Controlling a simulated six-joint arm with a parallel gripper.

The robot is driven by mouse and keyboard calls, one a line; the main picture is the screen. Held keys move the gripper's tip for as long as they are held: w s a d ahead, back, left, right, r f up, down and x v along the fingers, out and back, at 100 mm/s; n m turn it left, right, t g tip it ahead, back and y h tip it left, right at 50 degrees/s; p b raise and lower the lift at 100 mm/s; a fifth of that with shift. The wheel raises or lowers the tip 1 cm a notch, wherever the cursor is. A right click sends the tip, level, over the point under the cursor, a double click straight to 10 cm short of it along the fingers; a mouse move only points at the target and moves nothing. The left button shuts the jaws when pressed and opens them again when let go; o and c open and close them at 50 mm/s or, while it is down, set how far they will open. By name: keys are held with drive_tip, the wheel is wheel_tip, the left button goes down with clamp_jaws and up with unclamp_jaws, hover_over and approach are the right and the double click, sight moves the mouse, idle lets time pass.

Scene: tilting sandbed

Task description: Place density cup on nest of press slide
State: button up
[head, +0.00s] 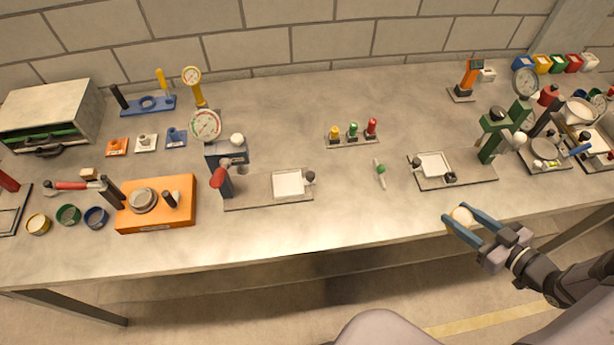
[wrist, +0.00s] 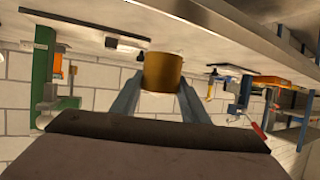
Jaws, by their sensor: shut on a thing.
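My gripper (head: 474,228) is shut on the density cup (head: 463,217), past the table's front edge at the right. In the wrist view the cup (wrist: 162,72) is brass-coloured and sits between the two blue fingers. In the head view its top looks pale. Two slide-like plates with a white square and a dark knob lie on the table. One plate (head: 240,202) is in front of the grey press with the red handle (head: 219,178). The other (head: 468,180) is beside the green press (head: 491,146). I cannot tell which is the press slide. My gripper is apart from both.
A small green-topped rod (head: 380,173) lies between the plates. A stand of coloured knobs (head: 353,140) is behind it. Gauges and a round pan (head: 545,150) crowd the right end. An orange unit (head: 155,222) and coloured rings (head: 68,215) are at left. The front middle is clear.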

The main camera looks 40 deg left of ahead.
drive_tip(key=s+d+r+m+t+h+p, duration=0.1)
drive_tip(key=s+d+r+m+t+p, duration=0.2)
drive_tip(key=d, duration=0.4)
drive_tip(key=w+a+t+h+b, duration=0.1)
drive_tip(key=w+a+b, duration=0.3)
drive_tip(key=w+a, duration=0.8)
drive_tip(key=w+a+r+m+t+h+b, duration=0.1)
drive_tip(key=w+a+r+b, duration=0.1)
drive_tip(key=a, duration=0.6)
drive_tip(key=w+a+r+m+h+b, duration=0.1)
drive_tip(key=a+r+m, duration=0.1)
drive_tip(key=a, duration=0.6)
drive_tip(key=s+a+r+t+b, duration=0.1)
drive_tip(key=s+a, duration=0.3)
drive_tip(key=a, duration=0.2)
drive_tip(key=s+a+b, duration=0.2)
drive_tip(key=s+a, duration=0.2)
drive_tip(key=a, duration=0.3)
drive_tip(key=s+a+f+h+b, duration=0.1)
drive_tip(key=s+a, duration=0.4)
drive_tip(key=s, duration=0.4)
drive_tip(key=s+a+f+b, duration=0.1)
drive_tip(key=s+a, duration=0.3)
drive_tip(key=s, duration=0.4)
drive_tip(key=shift+m, duration=0.4)
drive_tip(key=shift+a+f+p, duration=0.2)
drive_tip(key=shift+f+p, duration=0.65)
drive_tip(key=shift+f, duration=4.35)
drive_tip(key=shift+f, duration=0.1)
